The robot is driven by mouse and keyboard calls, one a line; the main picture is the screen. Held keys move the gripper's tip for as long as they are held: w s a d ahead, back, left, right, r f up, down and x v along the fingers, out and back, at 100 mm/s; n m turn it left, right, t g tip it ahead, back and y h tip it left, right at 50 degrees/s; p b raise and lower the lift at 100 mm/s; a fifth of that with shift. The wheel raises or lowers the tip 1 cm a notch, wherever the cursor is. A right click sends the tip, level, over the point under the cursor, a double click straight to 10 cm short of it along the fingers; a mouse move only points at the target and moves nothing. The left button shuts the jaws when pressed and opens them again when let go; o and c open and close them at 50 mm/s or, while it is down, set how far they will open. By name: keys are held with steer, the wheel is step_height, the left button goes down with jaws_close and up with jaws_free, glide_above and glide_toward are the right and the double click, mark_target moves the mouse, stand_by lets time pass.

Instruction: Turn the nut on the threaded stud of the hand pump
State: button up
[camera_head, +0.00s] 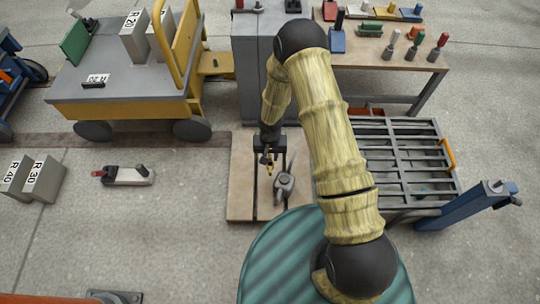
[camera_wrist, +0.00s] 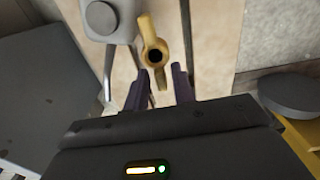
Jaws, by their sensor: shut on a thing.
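The hand pump (camera_head: 284,186) is a small grey body on a brown board, just right of my gripper in the head view. In the wrist view its grey body (camera_wrist: 124,26) with a round knob is at the top, left of the nut. The nut (camera_wrist: 146,36) is yellow with two wings and a dark round centre; whether that centre is the stud's end I cannot tell. It shows as a small yellow spot in the head view (camera_head: 269,171). My gripper (camera_wrist: 162,76) has its two dark fingers on either side of the nut's lower wing, shut on it.
The board (camera_head: 240,190) has dark slots. A grey cabinet (camera_head: 262,60) stands behind it, a slatted metal rack (camera_head: 400,150) to the right, and a yellow and grey cart (camera_head: 130,95) to the left. A green drum top (camera_head: 275,255) is in front.

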steer(key=shift+r, duration=0.1)
stand_by(0.3)
steer(key=w+d+r+p, duration=0.1)
steer(key=d+r+p, duration=0.3)
steer(key=r, duration=0.5)
steer(key=w+d+r+p, duration=0.1)
steer(key=d+r+p, duration=0.3)
steer(key=r, duration=0.6)
steer(key=w+d+r+p, duration=0.2)
steer(key=d+r+p, duration=0.3)
steer(key=r, duration=0.5)
steer(key=shift+d, duration=0.25)
steer(key=shift+w, duration=0.1)
